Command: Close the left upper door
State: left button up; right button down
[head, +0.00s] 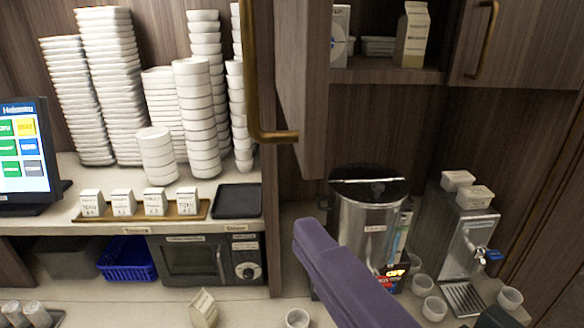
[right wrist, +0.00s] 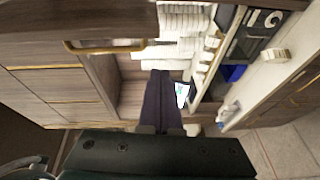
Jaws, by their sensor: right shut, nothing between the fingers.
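The left upper door (head: 313,90) stands open in the head view, swung out toward me and seen nearly edge-on. Its brass handle (head: 254,90) is on its left side, in front of the bowl stacks. The cabinet shelf (head: 385,72) to its right is exposed. My right gripper (head: 303,232), purple, is below the door's lower edge and apart from it. In the right wrist view its fingers (right wrist: 160,78) are together and empty, and a brass handle (right wrist: 105,47) on a wood panel shows up and left of them. My left gripper is out of view.
The right upper door (head: 520,45) has its own brass handle (head: 485,40). A steel urn (head: 360,220) and a dispenser (head: 465,245) stand on the counter behind and right of my gripper. Bowl stacks (head: 108,80), a microwave (head: 190,260) and a screen (head: 22,150) are at left.

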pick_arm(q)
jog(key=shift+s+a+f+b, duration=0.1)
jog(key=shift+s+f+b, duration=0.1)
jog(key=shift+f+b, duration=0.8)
pick_arm(e)
jog(key=w+r+n+y, duration=0.1)
jog(key=w, duration=0.7)
jog(key=shift+w+a, duration=0.35)
jog(key=shift+a, duration=0.1)
